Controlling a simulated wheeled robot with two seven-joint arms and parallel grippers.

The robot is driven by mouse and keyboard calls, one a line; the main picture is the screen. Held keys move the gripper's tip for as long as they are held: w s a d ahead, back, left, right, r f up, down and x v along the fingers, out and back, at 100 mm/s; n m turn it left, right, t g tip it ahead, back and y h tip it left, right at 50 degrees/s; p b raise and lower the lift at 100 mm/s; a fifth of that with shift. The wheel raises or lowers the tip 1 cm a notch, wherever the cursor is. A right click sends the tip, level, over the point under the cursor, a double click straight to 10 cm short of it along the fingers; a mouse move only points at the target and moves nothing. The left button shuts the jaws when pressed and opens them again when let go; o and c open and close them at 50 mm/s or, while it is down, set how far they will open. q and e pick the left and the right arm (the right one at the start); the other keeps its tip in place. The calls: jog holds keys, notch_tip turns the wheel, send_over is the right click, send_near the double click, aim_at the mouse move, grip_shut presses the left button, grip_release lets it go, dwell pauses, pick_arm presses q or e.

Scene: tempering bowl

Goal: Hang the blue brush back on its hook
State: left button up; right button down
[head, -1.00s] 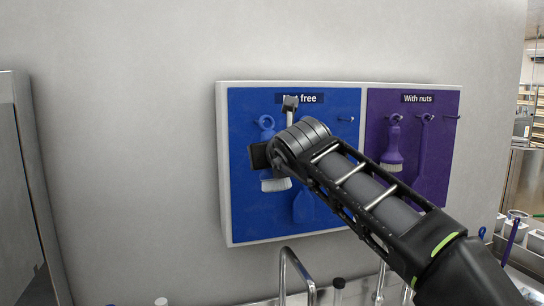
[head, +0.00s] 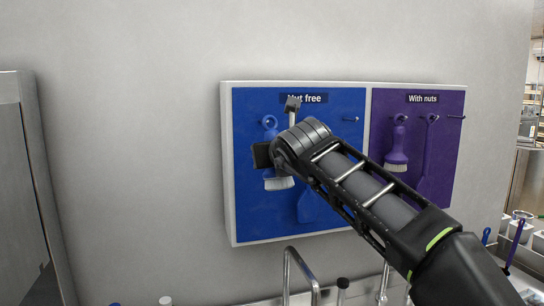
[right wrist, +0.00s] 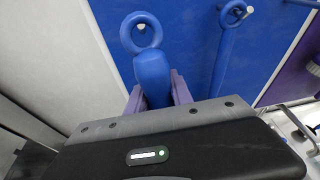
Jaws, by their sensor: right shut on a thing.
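The blue brush (head: 269,136) is upright in front of the blue "Nut free" panel, its ring at the top and its white bristles (head: 279,183) at the bottom. My right gripper (head: 264,156) is shut on its handle. In the right wrist view the brush (right wrist: 153,76) stands between the two fingers (right wrist: 157,92), its ring above them. A small pale peg end, the hook (right wrist: 141,27), shows inside the ring. I cannot tell whether the ring rests on it. My left gripper is not in view.
A blue scraper (head: 309,207) hangs to the right of the brush, partly behind my arm. A bare peg (head: 351,119) is farther right. The purple "With nuts" panel (head: 454,150) holds a brush (head: 397,150) and a scraper (head: 427,165). A tap (head: 290,265) stands below.

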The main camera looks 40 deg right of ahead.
jog(key=shift+w, duration=0.1)
dwell(0.6)
jog(key=shift+w+d, duration=0.2)
jog(key=shift+w, duration=0.25)
jog(key=shift+w, duration=0.15)
dwell(0.4)
jog(key=shift+x, duration=1)
dwell(1.3)
jog(key=shift+f, duration=0.1)
jog(key=c, duration=1.1)
grip_release()
jog(key=shift+o, duration=0.7)
jog(key=o, duration=0.7)
